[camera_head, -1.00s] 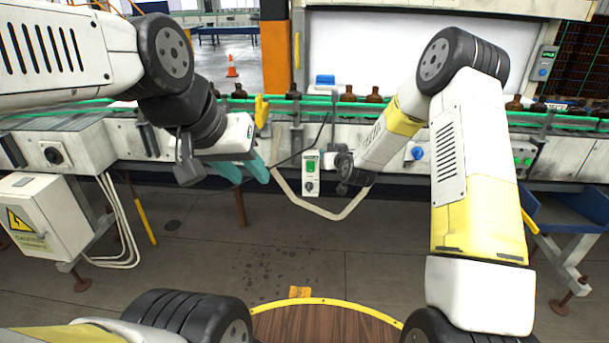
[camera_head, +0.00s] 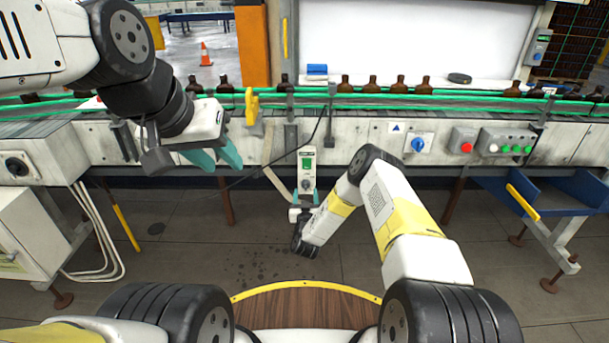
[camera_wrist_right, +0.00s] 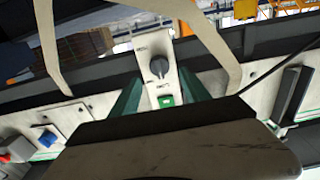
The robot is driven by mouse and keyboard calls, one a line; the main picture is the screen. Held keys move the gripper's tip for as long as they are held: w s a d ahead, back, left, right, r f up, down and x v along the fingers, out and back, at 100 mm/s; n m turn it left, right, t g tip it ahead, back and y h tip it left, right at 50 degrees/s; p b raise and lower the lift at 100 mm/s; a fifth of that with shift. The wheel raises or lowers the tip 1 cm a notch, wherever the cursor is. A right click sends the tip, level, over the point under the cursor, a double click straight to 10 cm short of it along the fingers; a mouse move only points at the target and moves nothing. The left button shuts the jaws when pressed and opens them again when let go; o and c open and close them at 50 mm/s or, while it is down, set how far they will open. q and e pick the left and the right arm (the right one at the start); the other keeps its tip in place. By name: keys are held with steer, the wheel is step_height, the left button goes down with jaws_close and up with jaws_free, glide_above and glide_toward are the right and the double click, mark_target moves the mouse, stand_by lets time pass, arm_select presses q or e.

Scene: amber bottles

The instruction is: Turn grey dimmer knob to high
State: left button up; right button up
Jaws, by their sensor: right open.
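The grey dimmer knob (camera_head: 306,184) is on the lower front of a narrow white box (camera_head: 307,167) with a green display, hanging before the conveyor. In the right wrist view the knob (camera_wrist_right: 158,67) looks dark and round, with small printed labels around it that I cannot read. My right gripper (camera_head: 306,198) is open at the box's lower end. In the wrist view its teal fingers (camera_wrist_right: 160,80) flank the box, apart from the knob; exact depth is unclear. My left gripper (camera_head: 217,160) is open and empty, left of the box in front of the conveyor.
The conveyor (camera_head: 370,106) carries amber bottles (camera_head: 397,85). A blue rotary switch (camera_head: 418,144), a red button (camera_head: 466,147) and a button panel (camera_head: 513,145) are right of the box. A dark cable (camera_head: 262,170) runs past the box's left side.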

mark_target(306, 186)
steer(key=shift+w, duration=2.25)
jaws_close()
